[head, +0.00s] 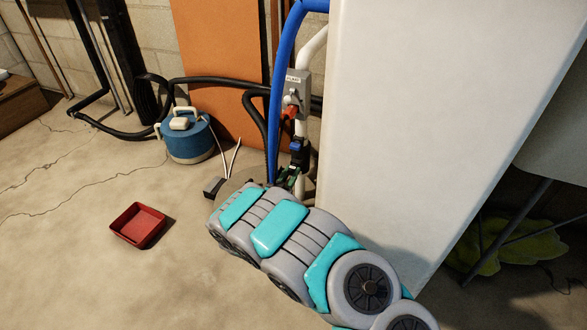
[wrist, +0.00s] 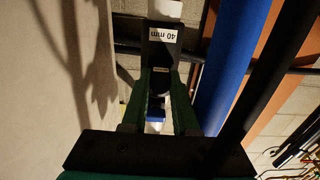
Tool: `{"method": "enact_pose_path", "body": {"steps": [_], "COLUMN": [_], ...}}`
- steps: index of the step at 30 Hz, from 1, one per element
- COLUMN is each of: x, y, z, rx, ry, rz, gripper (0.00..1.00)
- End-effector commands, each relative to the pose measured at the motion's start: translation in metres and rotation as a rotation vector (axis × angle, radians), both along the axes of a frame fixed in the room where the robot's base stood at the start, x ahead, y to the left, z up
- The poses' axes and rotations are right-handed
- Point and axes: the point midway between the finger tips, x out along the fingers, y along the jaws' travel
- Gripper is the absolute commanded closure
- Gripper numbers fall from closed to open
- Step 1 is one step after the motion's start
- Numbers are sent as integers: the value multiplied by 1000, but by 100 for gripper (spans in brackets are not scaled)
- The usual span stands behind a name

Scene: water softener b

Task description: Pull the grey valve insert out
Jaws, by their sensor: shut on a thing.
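My gripper (wrist: 162,80) has green fingers and points toward the pipework beside the white cabinet; it also shows in the head view (head: 289,177). In the wrist view its fingers are shut on a dark grey block, seemingly the grey valve insert (wrist: 160,52), with an upside-down "40 mm" label. A small blue part (wrist: 156,106) shows between the fingers. In the head view, the same blue part (head: 296,146) sits on the pipe line just above the fingertips. My arm and fingers hide much of the grip, and I cannot tell how far the insert sits in its seat.
A grey box with a red lever (head: 297,90) is above on the white pipe. A thick blue pipe (head: 284,60) runs close on the left, and the white cabinet (head: 430,120) close on the right. A blue canister (head: 187,137) and red tray (head: 139,225) stand on the floor.

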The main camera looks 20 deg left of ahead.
Motion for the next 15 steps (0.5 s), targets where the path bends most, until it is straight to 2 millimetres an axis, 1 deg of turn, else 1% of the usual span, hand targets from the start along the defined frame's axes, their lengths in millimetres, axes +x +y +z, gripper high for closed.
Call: {"method": "enact_pose_path", "body": {"steps": [8,15], "x": [-6,-23], "y": [1,2], "z": [0,0], "rx": [-1,-2], "ry": [1,3], "rz": [2,1], "gripper": [100,100]}}
